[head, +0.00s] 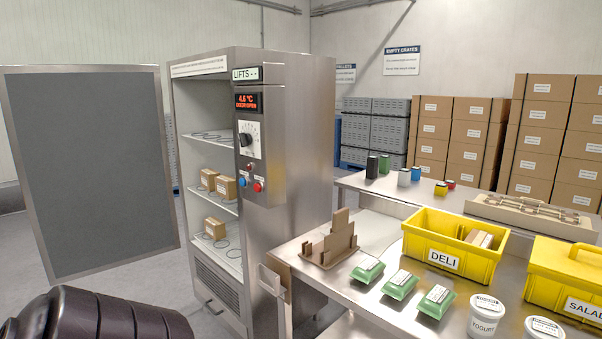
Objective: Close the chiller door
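The chiller (307,130) is a tall steel cabinet at the centre left of the head view. Its door (90,165), a grey panel with a steel frame, stands swung wide open to the left. The open front shows wire shelves with several small brown boxes (216,228). The red display (248,103) on the control panel reads 4.6 °C and what looks like DOOR OPEN. A dark ribbed part of my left arm (95,315) shows at the bottom left, in front of the door's lower edge. Neither gripper is in view.
A steel table (372,318) at the right holds a brown rack (330,245), green packs (401,284), yellow DELI (453,242) and SALAD (566,280) bins, and white tubs (484,315). Stacked cartons (545,130) stand behind. Grey floor (200,318) shows before the chiller.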

